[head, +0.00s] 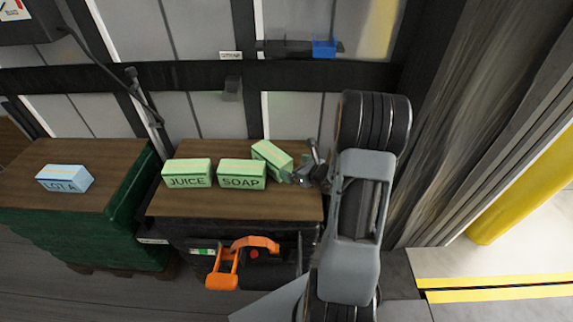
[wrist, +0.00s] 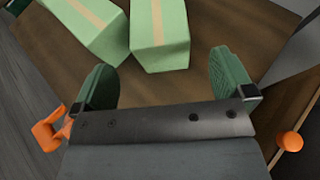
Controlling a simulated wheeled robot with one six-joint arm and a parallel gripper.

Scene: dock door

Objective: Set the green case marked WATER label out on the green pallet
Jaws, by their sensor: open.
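Three green cases stand on the wooden top to the left of my gripper. One reads JUICE (head: 188,173), one reads SOAP (head: 242,174), and a third green case (head: 271,158) sits turned at an angle behind and right of SOAP, its lettering not visible. My gripper (head: 306,174) is beside the third case's right end, open and empty. In the wrist view, a green case (wrist: 158,35) with a tan stripe lies just beyond the open fingers, with another to its left; no marking shows on either. The green-wrapped pallet load (head: 85,237) stands at the left.
A pale blue LOT A box (head: 64,179) sits on the green load's wooden top, leaving bare wood around it. An orange-handled device (head: 242,262) is at the front of the dark stack under the cases. A yellow post (head: 520,195) stands at the right.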

